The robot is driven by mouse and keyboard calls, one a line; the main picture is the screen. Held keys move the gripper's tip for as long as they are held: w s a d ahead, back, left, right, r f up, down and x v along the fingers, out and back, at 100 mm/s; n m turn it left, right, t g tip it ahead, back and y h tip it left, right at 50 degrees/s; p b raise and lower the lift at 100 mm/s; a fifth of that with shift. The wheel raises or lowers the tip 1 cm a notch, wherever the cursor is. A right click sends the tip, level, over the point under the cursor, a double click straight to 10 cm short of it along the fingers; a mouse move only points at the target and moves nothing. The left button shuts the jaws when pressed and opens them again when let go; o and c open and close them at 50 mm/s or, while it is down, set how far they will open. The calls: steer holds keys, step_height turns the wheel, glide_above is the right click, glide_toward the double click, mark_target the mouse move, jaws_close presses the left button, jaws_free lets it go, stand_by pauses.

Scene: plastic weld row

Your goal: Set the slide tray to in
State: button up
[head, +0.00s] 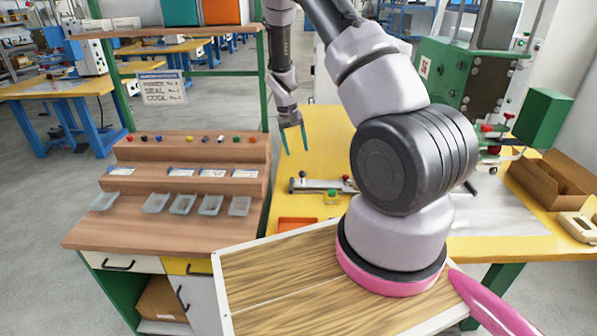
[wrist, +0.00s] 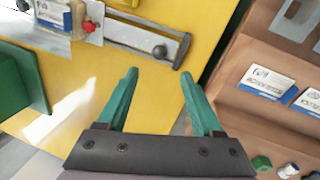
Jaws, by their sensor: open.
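What looks like the slide tray is a grey metal rail (head: 318,187) with a dark round knob, on the yellow table. It also shows in the wrist view (wrist: 125,38), with its dark knob (wrist: 160,52) near the end closest to my gripper. A small red knob (wrist: 91,26) and a blue-and-white labelled piece (wrist: 55,14) sit at its other end. My gripper (head: 296,150) points down above the table, near the knob end of the rail. In the wrist view its green fingers (wrist: 159,72) are apart with nothing between them. I cannot tell how far the tray is slid.
A brown stepped rack (head: 190,160) with labels, small coloured parts and clear bins stands left of the yellow table (head: 315,120). A green machine (head: 470,80) stands at the back right, with a cardboard box (head: 550,185) beside it. An orange tray (head: 297,224) lies at the table's front.

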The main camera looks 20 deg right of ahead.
steer(key=f, duration=0.3)
steer(key=d+f, duration=0.1)
steer(key=f, duration=0.3)
steer(key=d+f, duration=0.1)
steer(key=f, duration=0.2)
steer(key=shift+s+f, duration=0.2)
steer(key=shift+f, duration=0.1)
jaws_close()
stand_by(1.0)
